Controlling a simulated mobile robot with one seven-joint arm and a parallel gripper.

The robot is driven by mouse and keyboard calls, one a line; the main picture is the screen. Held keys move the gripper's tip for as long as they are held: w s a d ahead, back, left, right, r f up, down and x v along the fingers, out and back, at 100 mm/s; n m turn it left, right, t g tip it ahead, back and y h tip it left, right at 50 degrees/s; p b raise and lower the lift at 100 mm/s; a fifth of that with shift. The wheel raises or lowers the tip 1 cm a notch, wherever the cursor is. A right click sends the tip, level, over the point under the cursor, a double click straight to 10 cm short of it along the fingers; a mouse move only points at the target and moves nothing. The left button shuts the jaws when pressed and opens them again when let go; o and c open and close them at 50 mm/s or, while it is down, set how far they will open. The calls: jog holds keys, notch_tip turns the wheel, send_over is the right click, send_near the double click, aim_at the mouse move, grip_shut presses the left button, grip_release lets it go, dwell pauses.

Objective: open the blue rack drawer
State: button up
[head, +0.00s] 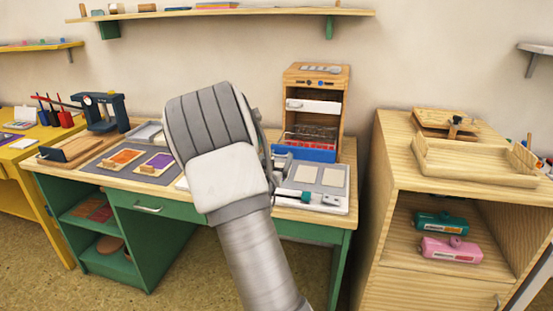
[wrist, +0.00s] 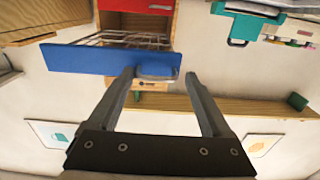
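The blue rack drawer (head: 305,153) sits low in a small wooden cabinet (head: 330,78) on the green desk. Its blue front (wrist: 85,61) stands out from the cabinet, and a wire rack (wrist: 120,40) shows behind it in the wrist view. A grey handle (wrist: 157,74) is on the front. My gripper (wrist: 159,75) is open, with its fingertips apart on either side of the handle. I cannot tell whether either finger touches it. In the head view my arm hides most of the gripper and the drawer's left end.
A white drawer (head: 313,106) is above the blue one. A tray of pale pads (head: 326,182) lies just in front of the cabinet. A wooden shelf unit (head: 400,180) with a tray on top stands to the right. A stamping machine (head: 101,112) is at the desk's left.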

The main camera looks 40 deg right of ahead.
jog(key=shift+s, duration=0.1)
jog(key=p+v, duration=0.2)
jog(key=v, duration=1.5)
jog(key=shift+a, duration=0.2)
